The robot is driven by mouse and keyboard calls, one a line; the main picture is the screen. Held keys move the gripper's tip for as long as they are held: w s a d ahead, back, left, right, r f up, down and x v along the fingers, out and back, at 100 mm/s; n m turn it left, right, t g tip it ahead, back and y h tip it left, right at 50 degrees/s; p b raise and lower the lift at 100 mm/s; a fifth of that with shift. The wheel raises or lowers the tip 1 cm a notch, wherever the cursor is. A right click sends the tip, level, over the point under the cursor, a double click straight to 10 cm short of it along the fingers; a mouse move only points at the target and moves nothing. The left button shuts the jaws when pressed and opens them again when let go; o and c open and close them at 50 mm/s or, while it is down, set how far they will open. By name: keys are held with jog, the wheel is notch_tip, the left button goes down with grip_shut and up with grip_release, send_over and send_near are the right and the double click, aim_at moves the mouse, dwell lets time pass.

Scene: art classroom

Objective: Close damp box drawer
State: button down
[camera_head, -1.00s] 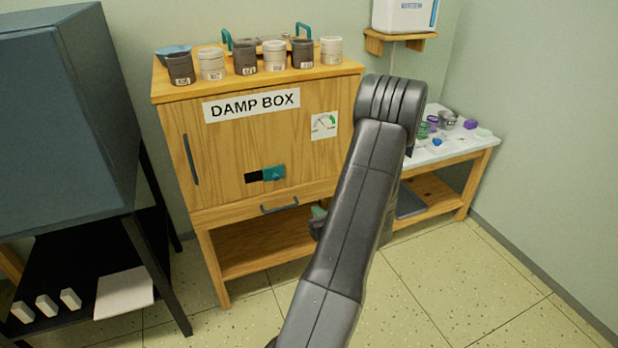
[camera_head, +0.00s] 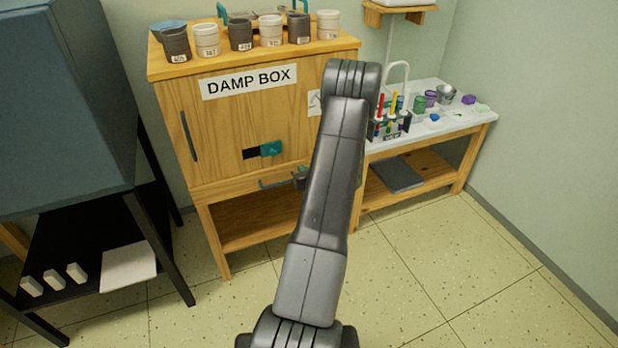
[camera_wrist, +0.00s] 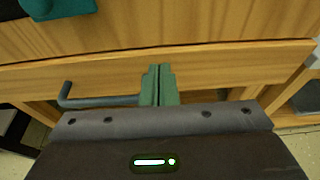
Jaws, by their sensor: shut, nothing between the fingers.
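The damp box (camera_head: 212,117) is a light wooden cabinet with a "DAMP BOX" label on its door. Its drawer (camera_head: 225,188) is a shallow wooden front below the door, with a grey bar handle (camera_head: 275,183). In the wrist view the drawer front (camera_wrist: 220,72) spans the picture, and the handle (camera_wrist: 100,101) lies left of my fingers. My gripper (camera_wrist: 157,72) is shut and empty, its teal fingertips in front of the drawer front right of the handle. Contact and any remaining drawer gap cannot be told. In the head view my arm mostly hides my gripper (camera_head: 300,178).
Several pots (camera_head: 240,36) stand on the cabinet top. A teal latch (camera_head: 270,149) is on the door. A white-topped table (camera_head: 440,130) with tools and small pots stands to the right. A dark shelf unit (camera_head: 150,235) stands at left. The floor (camera_head: 440,275) is clear at lower right.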

jog(key=shift+w+a, duration=0.25)
jog(key=shift+w, duration=0.6)
